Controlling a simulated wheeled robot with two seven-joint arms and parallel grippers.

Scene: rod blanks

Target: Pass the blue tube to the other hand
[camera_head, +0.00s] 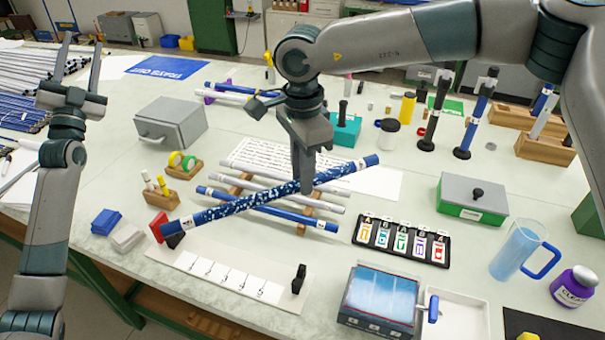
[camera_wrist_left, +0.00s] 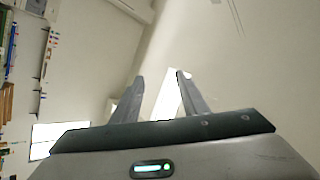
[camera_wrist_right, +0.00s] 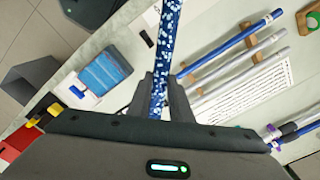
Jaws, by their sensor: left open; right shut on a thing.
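The blue tube (camera_head: 237,209), dark blue with white speckles and pale end labels, is held in the air by my right gripper (camera_head: 308,188), which is shut on it right of its middle. It slants from lower left to upper right above the table. In the right wrist view the tube (camera_wrist_right: 168,45) stands between the two fingers (camera_wrist_right: 160,98). My left gripper (camera_head: 75,75) is open and empty at the far left, fingers pointing up, well apart from the tube. In the left wrist view its fingers (camera_wrist_left: 156,95) are spread, with only wall and ceiling beyond them.
Below the tube, a wooden rack (camera_head: 236,184) holds blue and silver rods. A white numbered board (camera_head: 225,279) lies in front. A grey box (camera_head: 171,124), a small wooden holder (camera_head: 161,199) and blue blocks (camera_head: 106,221) stand on the left. A blue-topped box (camera_head: 378,297) stands front right.

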